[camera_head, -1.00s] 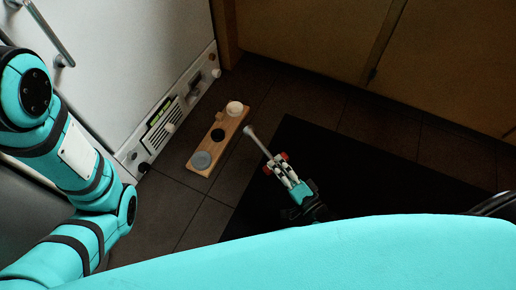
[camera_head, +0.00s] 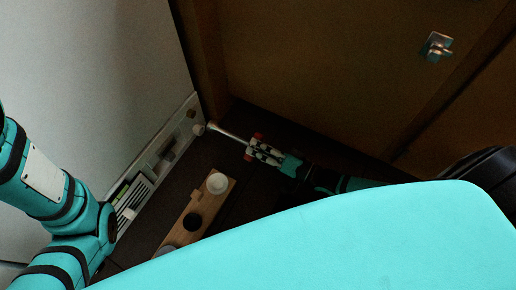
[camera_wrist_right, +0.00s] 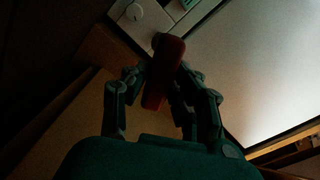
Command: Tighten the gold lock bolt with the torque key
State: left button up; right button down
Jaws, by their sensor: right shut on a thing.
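My right gripper (camera_head: 262,150) is shut on the torque key (camera_head: 230,134), whose red handle (camera_wrist_right: 163,75) sits between the fingers in the right wrist view. The key's pale metal shaft points left, and its tip is close to a pale round knob on the low panel (camera_head: 140,168). Whether they touch cannot be told. A small brownish-gold knob (camera_head: 191,114), perhaps the gold lock bolt, is just above that pale knob at the panel's far end. My left arm comes in at the left; its gripper is out of view.
A wooden holder (camera_head: 178,237) with a white cup (camera_head: 217,183) and a dark round spot lies on the floor beside the panel. A white door (camera_head: 90,80) rises behind the panel. Brown cabinet fronts (camera_head: 320,60) with a metal handle (camera_head: 436,46) bound the far side.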

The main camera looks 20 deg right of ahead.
jog(key=shift+w+d, duration=0.15)
jog(key=shift+w, duration=0.3)
jog(key=shift+r, duration=0.1)
jog(key=shift+x, duration=2.25)
jog(key=shift+s, duration=0.15)
